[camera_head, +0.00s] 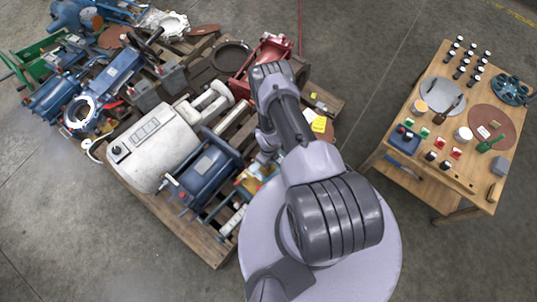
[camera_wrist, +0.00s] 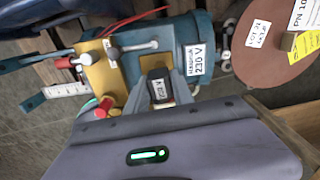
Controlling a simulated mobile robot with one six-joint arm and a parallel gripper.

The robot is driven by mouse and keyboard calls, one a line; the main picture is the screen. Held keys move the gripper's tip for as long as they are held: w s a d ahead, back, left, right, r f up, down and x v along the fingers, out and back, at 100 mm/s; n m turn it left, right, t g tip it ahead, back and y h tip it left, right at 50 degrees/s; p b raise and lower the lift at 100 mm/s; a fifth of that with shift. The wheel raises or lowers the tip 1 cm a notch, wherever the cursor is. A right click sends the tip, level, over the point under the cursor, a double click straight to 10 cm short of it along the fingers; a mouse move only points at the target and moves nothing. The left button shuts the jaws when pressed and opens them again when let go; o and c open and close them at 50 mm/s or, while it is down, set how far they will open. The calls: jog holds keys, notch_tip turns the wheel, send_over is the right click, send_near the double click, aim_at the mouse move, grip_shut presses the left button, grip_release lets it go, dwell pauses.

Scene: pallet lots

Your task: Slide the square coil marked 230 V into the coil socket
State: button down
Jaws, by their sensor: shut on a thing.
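In the wrist view my gripper (camera_wrist: 157,88) is shut on a small dark square coil (camera_wrist: 157,73). The coil's white label faces the camera; its small print is hard to read, possibly 230 V upside down. The coil is in front of a blue housing (camera_wrist: 175,35) with a larger plate (camera_wrist: 195,60) marked 230 V. A brass-coloured body (camera_wrist: 103,73) with a silver lever is to the left of the coil. In the head view my arm largely hides the gripper and the coil.
A brown disc (camera_wrist: 262,40) with tags is on the right in the wrist view. In the head view, a crowded pallet (camera_head: 190,243) holds motors and a white tank (camera_head: 153,146). A wooden table (camera_head: 437,70) with small parts stands right; clear floor lies between.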

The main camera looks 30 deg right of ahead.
jog(key=shift+f+b, duration=1.2)
jog(key=shift+f, duration=0.2)
jog(key=c, duration=1)
grip_release()
jog(key=shift+r, duration=0.1)
notch_tip(320, 180, up, 17)
jog(key=p, duration=0.8)
jog(key=shift+r, duration=0.2)
